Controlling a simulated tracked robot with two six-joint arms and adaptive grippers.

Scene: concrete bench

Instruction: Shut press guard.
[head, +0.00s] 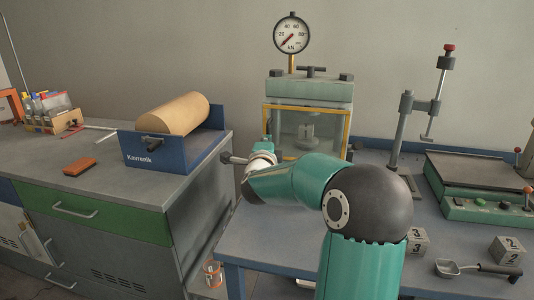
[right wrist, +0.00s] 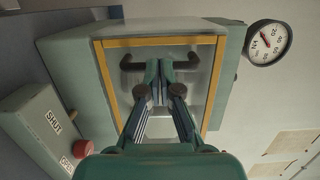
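The press (head: 310,88) stands at the back of the blue-edged bench, with a dial gauge on top. Its guard (head: 348,128) is a clear panel in a yellow frame on the front. In the right wrist view the guard (right wrist: 208,105) fills the middle and has a dark bar handle (right wrist: 130,63). My right gripper (right wrist: 159,68) has its fingers together, tips over the middle of that handle. I cannot tell whether they touch it. The guard looks flat or nearly flat against the press; any small gap is hidden. My left gripper is out of view.
A blue stand with a tan roll (head: 178,112) is on the left cabinet. Number blocks (head: 507,249) and a scoop (head: 470,268) lie at right.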

